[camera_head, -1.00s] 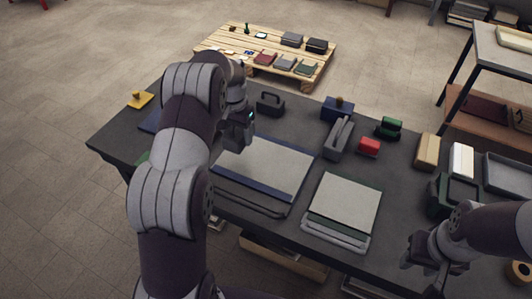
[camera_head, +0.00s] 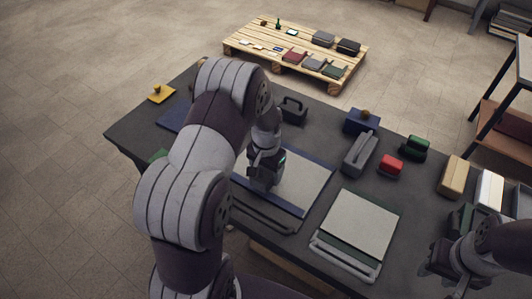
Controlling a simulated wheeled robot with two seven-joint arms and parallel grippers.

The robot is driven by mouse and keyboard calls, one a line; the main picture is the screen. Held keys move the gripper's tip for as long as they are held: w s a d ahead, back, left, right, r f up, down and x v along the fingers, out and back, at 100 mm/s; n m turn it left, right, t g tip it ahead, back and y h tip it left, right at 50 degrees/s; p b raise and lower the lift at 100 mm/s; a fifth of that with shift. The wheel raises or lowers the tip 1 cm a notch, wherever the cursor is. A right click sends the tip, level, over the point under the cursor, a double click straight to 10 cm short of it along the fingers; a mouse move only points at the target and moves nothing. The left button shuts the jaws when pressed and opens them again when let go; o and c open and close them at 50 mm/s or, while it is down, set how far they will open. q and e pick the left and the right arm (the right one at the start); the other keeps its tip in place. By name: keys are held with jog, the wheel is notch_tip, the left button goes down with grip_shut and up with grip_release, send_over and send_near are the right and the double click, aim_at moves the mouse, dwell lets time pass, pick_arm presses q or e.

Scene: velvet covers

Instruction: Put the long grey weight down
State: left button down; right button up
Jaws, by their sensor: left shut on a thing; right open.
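My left gripper (camera_head: 264,180) is shut low over the left part of a grey panel with a blue border (camera_head: 312,178). What it holds is mostly hidden by the gripper and my arm; I take it for a long grey weight, but its shape and whether it touches the panel cannot be made out. A long grey block with a bar handle (camera_head: 360,154) stands on the table right of the panel, apart from the gripper. My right gripper (camera_head: 432,268) is open at the lower right, over the table's front part, partly hidden by its own arm.
On the dark table (camera_head: 135,130) are a grey panel over green (camera_head: 362,222), a dark handled block (camera_head: 292,109), a blue block (camera_head: 361,122), a red block (camera_head: 390,166), a green block (camera_head: 414,148) and a tan block (camera_head: 453,175). A wooden pallet (camera_head: 262,45) stands behind.

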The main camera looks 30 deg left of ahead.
aim_at(266, 180)
pick_arm(q)
jog(key=shift+f, duration=2)
jog(key=shift+c, duration=0.6)
grip_release()
jog(key=shift+s, duration=0.1)
